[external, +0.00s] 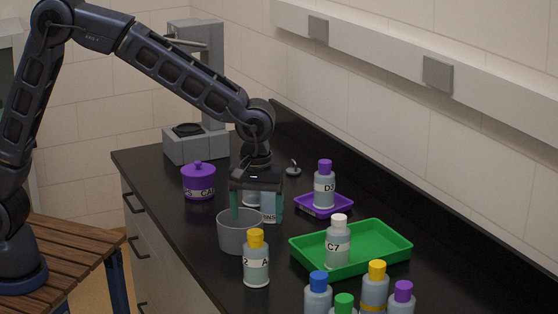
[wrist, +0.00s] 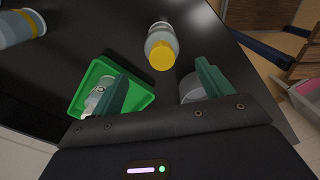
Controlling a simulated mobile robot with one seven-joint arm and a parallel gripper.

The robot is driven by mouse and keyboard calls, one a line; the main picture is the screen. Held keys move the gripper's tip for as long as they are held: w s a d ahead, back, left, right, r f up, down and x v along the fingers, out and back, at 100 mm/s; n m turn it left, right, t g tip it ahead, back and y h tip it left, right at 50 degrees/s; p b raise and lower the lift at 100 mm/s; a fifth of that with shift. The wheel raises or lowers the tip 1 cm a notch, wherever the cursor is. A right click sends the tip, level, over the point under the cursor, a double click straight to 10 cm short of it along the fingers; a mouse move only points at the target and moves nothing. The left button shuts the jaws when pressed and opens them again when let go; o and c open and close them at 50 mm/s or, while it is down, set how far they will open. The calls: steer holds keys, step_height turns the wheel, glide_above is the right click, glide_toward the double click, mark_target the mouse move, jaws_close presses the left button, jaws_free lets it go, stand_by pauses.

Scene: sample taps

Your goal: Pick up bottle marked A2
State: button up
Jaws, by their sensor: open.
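A bottle with a yellow cap (external: 256,262) stands upright on the black counter, in front of the grey pot; its label shows "2" and "A", partly turned away. In the wrist view a yellow-capped bottle (wrist: 162,42), matching it by position, stands beyond my fingertips, its label unreadable. My gripper (external: 256,208) is open and points down above and behind the grey pot (external: 238,238), apart from the bottle. In the wrist view my gripper (wrist: 161,78) has its two green fingers spread with nothing between them.
A green tray (external: 388,242) holds a white-capped bottle marked C7 (external: 337,247). A purple tray (external: 312,210) holds a purple-capped bottle (external: 324,188). Another yellow-capped bottle with a yellow band (external: 374,289) stands among several bottles at the front right. A purple jar (external: 198,183) stands left.

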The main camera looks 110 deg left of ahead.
mark_target(256, 245)
steer(key=f, duration=0.9)
steer(key=shift+s+d, duration=0.15)
steer(key=shift+s, duration=0.05)
steer(key=c, duration=1.6)
